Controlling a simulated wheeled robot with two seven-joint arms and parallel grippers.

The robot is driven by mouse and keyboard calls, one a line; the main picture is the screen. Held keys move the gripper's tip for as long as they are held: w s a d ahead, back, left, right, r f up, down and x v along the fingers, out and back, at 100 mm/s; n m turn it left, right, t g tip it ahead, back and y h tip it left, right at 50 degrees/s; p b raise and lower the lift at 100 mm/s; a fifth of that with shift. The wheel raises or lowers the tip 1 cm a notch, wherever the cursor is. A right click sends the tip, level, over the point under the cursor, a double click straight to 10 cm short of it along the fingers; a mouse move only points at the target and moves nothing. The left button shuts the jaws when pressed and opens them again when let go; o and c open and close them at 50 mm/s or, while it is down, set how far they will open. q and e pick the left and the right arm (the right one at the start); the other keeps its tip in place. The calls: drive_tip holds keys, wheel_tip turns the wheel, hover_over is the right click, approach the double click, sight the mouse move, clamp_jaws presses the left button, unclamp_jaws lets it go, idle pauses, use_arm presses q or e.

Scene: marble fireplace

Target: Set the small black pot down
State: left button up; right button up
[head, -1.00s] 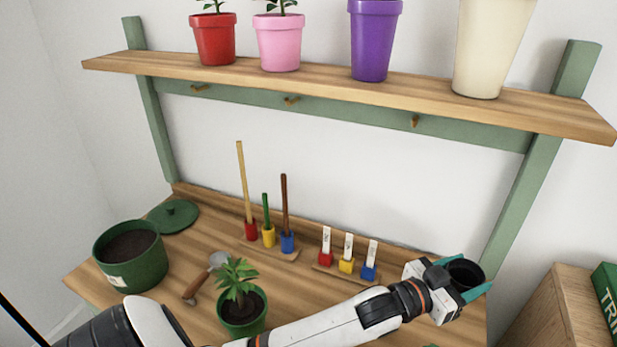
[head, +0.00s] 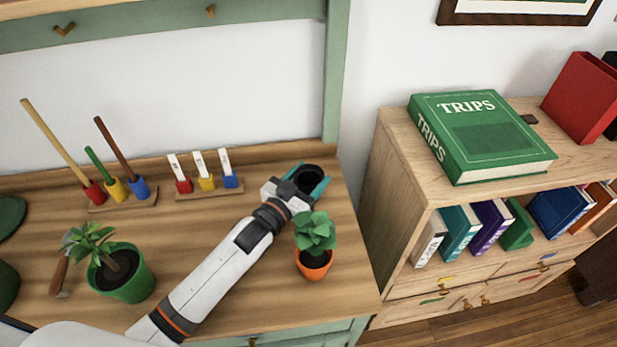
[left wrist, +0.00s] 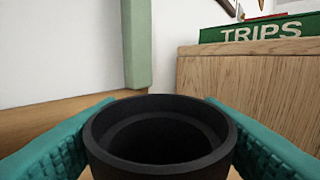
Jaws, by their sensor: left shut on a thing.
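The small black pot (head: 308,177) is at the back right of the wooden bench, near the green upright. My left gripper (head: 312,183) is shut on it, with a teal finger on either side. In the left wrist view the pot (left wrist: 160,165) fills the lower middle, upright with its dark rim up, between the teal fingers (left wrist: 160,140). Its base is hidden, so I cannot tell whether it touches the bench. My right gripper is not in view.
An orange pot with a plant (head: 314,262) stands just in front of the gripper. The label holders (head: 207,184) stand to its left. A green pot with a plant (head: 122,278) is front left. A wooden bookcase (head: 392,190) stands beyond the bench's right edge.

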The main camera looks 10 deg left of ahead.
use_arm(q)
drive_tip(key=shift+f, duration=0.2)
drive_tip(key=o, duration=1)
drive_tip(key=shift+c, duration=0.2)
drive_tip(key=shift+r, duration=0.1)
drive_tip(key=shift+s+r, duration=0.1)
drive_tip(key=shift+r, duration=0.05)
drive_tip(key=v, duration=1.2)
